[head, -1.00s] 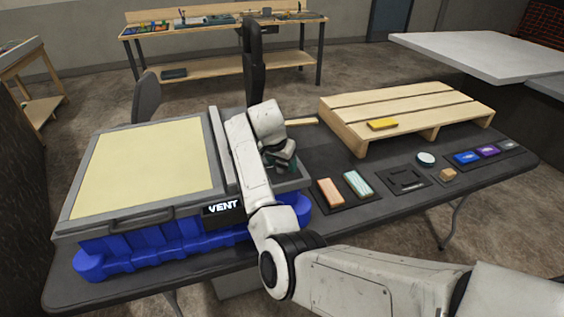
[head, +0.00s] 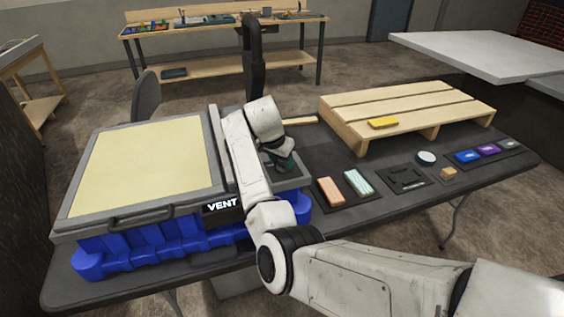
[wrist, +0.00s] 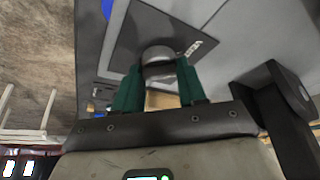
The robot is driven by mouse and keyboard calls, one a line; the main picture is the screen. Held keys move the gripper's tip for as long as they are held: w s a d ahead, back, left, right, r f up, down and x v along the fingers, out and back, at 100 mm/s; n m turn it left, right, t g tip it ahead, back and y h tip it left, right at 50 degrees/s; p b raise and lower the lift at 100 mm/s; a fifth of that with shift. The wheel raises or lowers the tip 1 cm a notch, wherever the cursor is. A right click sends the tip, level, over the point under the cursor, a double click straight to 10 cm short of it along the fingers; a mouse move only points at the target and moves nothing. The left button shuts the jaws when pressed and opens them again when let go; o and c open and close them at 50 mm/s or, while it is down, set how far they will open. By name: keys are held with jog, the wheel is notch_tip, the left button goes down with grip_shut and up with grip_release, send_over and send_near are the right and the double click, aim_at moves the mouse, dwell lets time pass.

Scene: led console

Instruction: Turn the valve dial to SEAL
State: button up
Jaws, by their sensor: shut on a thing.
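The grey console (head: 228,170) has a pale yellow panel (head: 147,165) and stands on a blue base (head: 160,250). Its display (head: 222,204) reads VENT. My gripper (head: 282,163) is low over the console's right-hand section, and my arm hides part of that section. In the wrist view, my gripper (wrist: 160,72) has its two green fingers on either side of a rounded grey dial (wrist: 158,54), shut on it. Small white lettering (wrist: 193,49) shows beside the dial, too small to read.
A wooden pallet (head: 350,118) carries a yellow block (head: 383,123). Right of the console lie an orange block (head: 330,191), a striped block (head: 358,182), a black tray (head: 407,180), a round white-topped piece (head: 426,158) and several coloured blocks.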

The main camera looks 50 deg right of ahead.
jog(key=m+b, duration=0.1)
jog(key=m, duration=0.1)
jog(key=m+g+b, duration=0.1)
jog(key=m+b, duration=0.1)
jog(key=shift+w+f+g, duration=0.2)
jog(key=shift+g, duration=0.1)
jog(key=m+b, duration=0.2)
jog(key=m+g+y+b, duration=0.1)
jog(key=m+b, duration=0.1)
jog(key=shift+w+d+m+g, duration=0.1)
jog(key=shift+m+g, duration=0.2)
jog(key=shift+m, duration=0.1)
jog(key=m+g+y+b, duration=0.1)
jog(key=m+b, duration=0.3)
jog(key=shift+d, duration=0.1)
jog(key=shift+r+m+y+b, duration=0.2)
jog(key=shift+m+y+b, duration=0.6)
jog(key=shift+m+b, duration=0.8)
jog(key=shift+m+g, duration=0.3)
jog(key=shift+m, duration=0.2)
jog(key=o, duration=1.1)
jog(key=shift+c, duration=0.2)
jog(key=shift+d+p, duration=0.1)
jog(key=shift+p, duration=0.25)
